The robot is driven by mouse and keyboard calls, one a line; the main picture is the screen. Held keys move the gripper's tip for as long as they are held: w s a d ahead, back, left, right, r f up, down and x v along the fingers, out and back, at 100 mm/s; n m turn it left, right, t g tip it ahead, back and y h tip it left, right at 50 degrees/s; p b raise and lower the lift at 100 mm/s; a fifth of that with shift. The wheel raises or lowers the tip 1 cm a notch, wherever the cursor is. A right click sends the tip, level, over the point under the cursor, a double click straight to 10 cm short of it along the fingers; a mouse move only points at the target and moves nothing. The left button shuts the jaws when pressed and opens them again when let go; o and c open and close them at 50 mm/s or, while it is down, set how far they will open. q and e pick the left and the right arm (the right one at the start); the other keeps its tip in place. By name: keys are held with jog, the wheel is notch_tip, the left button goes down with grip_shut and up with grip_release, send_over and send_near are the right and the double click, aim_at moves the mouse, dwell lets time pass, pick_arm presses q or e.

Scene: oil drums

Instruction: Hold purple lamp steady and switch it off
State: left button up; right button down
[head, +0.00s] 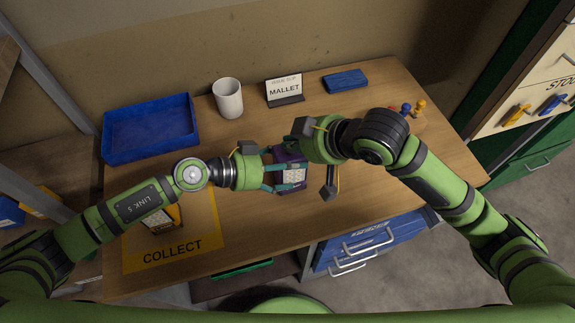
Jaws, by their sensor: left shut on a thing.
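The purple lamp (293,175) is a boxy thing with a pale, lit-looking front panel, near the middle of the table. My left gripper (275,180) is shut on its left side with teal fingers. My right gripper (305,158) is above and to the right of the lamp, very close to it. Its fingers are mostly hidden behind its own body, so I cannot tell whether they are open or touch the lamp. The lamp's switch cannot be made out.
A blue tray (150,127), white mug (228,98), MALLET sign (284,89) and blue block (345,80) stand at the back. Small blue and orange pieces (418,107) are at right.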

aim_at(292, 151)
pick_arm(q)
jog(key=shift+f, duration=0.1)
pick_arm(e)
jog(key=shift+r, duration=0.1)
jog(key=shift+r, duration=2.9)
pick_arm(q)
jog(key=o, duration=1.4)
